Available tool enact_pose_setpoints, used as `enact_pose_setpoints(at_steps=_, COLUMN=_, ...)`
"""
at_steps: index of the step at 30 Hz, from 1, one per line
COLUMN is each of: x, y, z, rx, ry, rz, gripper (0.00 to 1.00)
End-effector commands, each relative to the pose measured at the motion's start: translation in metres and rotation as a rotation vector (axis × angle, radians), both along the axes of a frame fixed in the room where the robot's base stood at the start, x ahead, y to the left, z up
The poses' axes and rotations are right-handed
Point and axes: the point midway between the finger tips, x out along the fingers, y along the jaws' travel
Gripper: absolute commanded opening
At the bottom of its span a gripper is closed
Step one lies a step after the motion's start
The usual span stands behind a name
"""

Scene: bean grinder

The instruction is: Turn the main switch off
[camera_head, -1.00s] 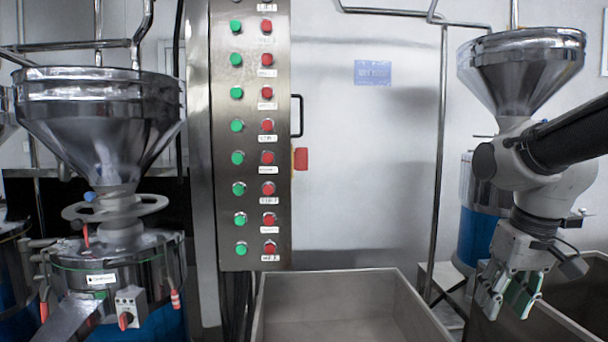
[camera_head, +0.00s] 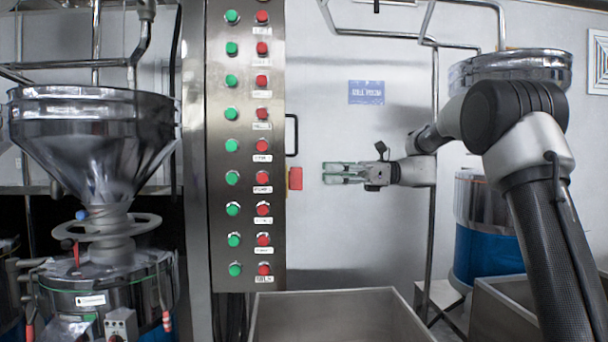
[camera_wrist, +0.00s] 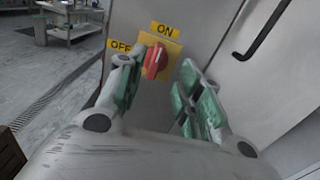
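The main switch is a red rotary knob (camera_wrist: 155,61) on a yellow plate (camera_wrist: 171,49) in the wrist view. A yellow ON label (camera_wrist: 165,29) is above it and an OFF label (camera_wrist: 120,45) is to its left. The knob stands nearly upright, toward ON. In the head view the red knob (camera_head: 296,178) juts from the right side of the button panel. My gripper (camera_head: 326,173) points left at it, a short gap away. In the wrist view my gripper (camera_wrist: 158,82) is open and empty, its green-padded fingers framing the knob.
The steel panel (camera_head: 247,268) carries columns of green and red buttons. A grey bin (camera_head: 340,300) stands below. Steel hoppers stand at left (camera_head: 95,125) and behind my arm (camera_head: 510,66).

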Motion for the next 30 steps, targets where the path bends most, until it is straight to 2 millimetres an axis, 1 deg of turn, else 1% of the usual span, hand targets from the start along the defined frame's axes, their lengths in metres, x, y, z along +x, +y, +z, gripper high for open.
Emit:
enact_pose_setpoints(at_steps=2, x=-0.002, y=0.002, z=0.0, rx=-0.001, ry=0.04, rz=0.008, gripper=0.36)
enact_pose_setpoints(at_steps=5, x=-0.002, y=0.01, z=0.0, rx=-0.002, ry=0.054, rz=0.007, gripper=0.36)
enact_pose_setpoints(at_steps=12, x=-0.003, y=0.051, z=0.0, rx=-0.004, ry=0.053, rz=0.007, gripper=0.36)
enact_pose_setpoints(at_steps=15, x=-0.002, y=0.065, z=0.0, rx=-0.005, ry=0.052, rz=0.006, gripper=0.36)
enact_pose_setpoints(at_steps=18, x=-0.002, y=0.074, z=0.0, rx=-0.005, ry=0.052, rz=0.006, gripper=0.36)
enact_pose_setpoints(at_steps=22, x=-0.002, y=0.078, z=-0.001, rx=-0.005, ry=0.052, rz=0.004, gripper=0.36)
enact_pose_setpoints(at_steps=28, x=-0.002, y=0.078, z=0.0, rx=-0.005, ry=0.052, rz=0.003, gripper=0.36)
enact_pose_setpoints(at_steps=30, x=-0.002, y=0.078, z=-0.001, rx=-0.005, ry=0.052, rz=0.003, gripper=0.23)
